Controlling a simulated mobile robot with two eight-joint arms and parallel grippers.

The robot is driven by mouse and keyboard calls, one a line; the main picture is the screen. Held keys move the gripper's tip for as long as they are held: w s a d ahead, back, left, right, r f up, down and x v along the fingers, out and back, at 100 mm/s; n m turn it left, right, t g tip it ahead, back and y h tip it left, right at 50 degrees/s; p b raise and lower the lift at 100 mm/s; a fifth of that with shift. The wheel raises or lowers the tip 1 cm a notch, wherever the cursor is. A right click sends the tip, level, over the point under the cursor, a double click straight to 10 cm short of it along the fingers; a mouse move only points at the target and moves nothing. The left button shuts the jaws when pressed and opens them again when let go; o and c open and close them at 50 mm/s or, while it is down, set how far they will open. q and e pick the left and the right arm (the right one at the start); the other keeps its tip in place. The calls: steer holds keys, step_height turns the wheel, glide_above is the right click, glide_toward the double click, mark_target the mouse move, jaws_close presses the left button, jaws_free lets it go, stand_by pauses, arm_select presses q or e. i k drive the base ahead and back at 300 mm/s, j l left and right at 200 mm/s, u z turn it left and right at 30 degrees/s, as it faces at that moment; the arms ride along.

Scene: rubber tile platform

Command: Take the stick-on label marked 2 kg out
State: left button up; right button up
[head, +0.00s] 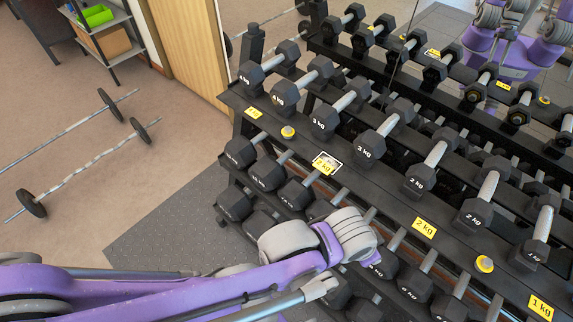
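A yellow label reading 2 kg (424,228) lies flat on the front edge of the black rack's upper shelf, below the dumbbells marked 2 kg. Another yellow label (325,165) sits farther left on that edge, overlapping a white and black card; its print is too small to read surely. A yellow label reading 1 kg (541,308) is at the lower right. My purple and grey arm enters from the left and reaches in front of the lower rack. Its gripper fingers do not show. My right gripper is not in view.
The rack (385,190) holds several dark dumbbells on tiers. Small round yellow items (288,132) sit on its shelf edge. A mirror behind the rack reflects dumbbells and purple robot parts. Barbells (70,180) lie on the left floor, where there is free room.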

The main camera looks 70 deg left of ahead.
mark_target(321, 165)
steer(key=u, duration=1.95)
